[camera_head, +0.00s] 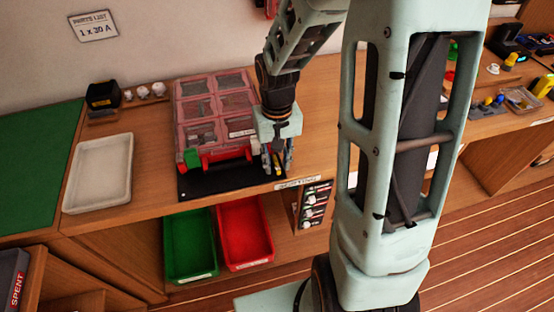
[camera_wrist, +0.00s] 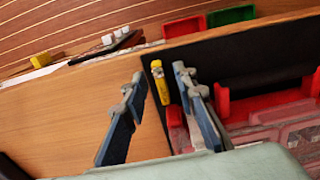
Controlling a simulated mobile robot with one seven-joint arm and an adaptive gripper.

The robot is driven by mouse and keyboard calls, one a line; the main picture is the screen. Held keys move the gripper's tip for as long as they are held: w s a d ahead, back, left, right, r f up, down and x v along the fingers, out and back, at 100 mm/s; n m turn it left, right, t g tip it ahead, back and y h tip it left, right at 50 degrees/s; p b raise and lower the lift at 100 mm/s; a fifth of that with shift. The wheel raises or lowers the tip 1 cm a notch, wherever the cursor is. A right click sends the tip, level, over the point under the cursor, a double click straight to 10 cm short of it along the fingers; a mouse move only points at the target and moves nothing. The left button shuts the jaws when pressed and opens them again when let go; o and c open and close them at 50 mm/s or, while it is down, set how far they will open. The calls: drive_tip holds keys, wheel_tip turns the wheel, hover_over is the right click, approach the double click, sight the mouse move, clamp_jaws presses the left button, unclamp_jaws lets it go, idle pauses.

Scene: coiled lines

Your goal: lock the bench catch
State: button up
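A small yellow piece with dark marks (camera_wrist: 160,82) sits at the edge of the black mat (camera_head: 222,184); I cannot tell for sure whether it is the bench catch. It also shows beside my gripper in the head view (camera_head: 278,164). My gripper (camera_wrist: 158,76) is open, pointing down, with the yellow piece between its two fingers in the picture; no contact is clear. A case with a clear red lid (camera_head: 213,108) stands on the mat, left of my gripper in the head view.
A white tray (camera_head: 99,174) and a green mat (camera_head: 35,165) lie left on the bench. A green bin (camera_head: 190,245) and a red bin (camera_head: 245,233) stand below the bench front. A rack of small items (camera_head: 315,204) is below right. Bare wood lies beside my gripper.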

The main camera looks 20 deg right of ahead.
sight(277, 165)
drive_tip(key=shift+r, duration=0.1)
wheel_tip(277, 165, up, 12)
idle(0.4)
idle(0.3)
